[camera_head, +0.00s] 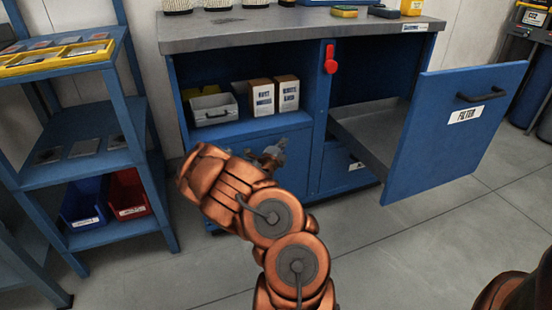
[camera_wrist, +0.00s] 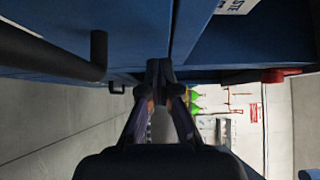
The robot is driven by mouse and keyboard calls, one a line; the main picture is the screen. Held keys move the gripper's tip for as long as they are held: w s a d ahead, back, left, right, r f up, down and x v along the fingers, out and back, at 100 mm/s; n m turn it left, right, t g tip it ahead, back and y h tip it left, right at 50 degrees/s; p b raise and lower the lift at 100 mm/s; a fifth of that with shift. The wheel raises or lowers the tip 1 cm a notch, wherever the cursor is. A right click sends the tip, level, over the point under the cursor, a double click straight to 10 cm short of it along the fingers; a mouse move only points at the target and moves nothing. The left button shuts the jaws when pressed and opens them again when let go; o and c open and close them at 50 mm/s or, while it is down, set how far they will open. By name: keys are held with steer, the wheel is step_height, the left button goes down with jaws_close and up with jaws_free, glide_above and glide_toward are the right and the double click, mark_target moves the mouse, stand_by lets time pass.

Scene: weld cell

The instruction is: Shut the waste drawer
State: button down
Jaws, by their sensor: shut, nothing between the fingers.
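A blue drawer front (camera_head: 338,178) with a small white label sits low in the cabinet, partly covered by the open drawer above. Its label is too small to read, and I cannot tell how far it stands out. In the wrist view, a cut-off white label ending in "STE" (camera_wrist: 232,5) shows on a blue panel at the top edge. My gripper (camera_head: 268,157) is shut and empty in front of the cabinet's lower left part, half hidden by my arm. In the wrist view its fingertips (camera_wrist: 159,70) are together close to blue panels; contact is unclear.
The drawer labelled FILTER (camera_head: 455,135) is pulled far out at the right. A dark handle (camera_wrist: 98,55) stands out at left in the wrist view. A blue shelf rack (camera_head: 75,135) stands left of the cabinet (camera_head: 310,160). The floor (camera_head: 410,250) in front is clear.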

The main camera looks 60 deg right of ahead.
steer(key=s+a+p, duration=0.3)
steer(key=a, duration=0.7)
steer(key=shift+s+a+f, duration=0.15)
steer(key=shift+s+a, duration=0.1)
steer(key=shift+a, duration=0.05)
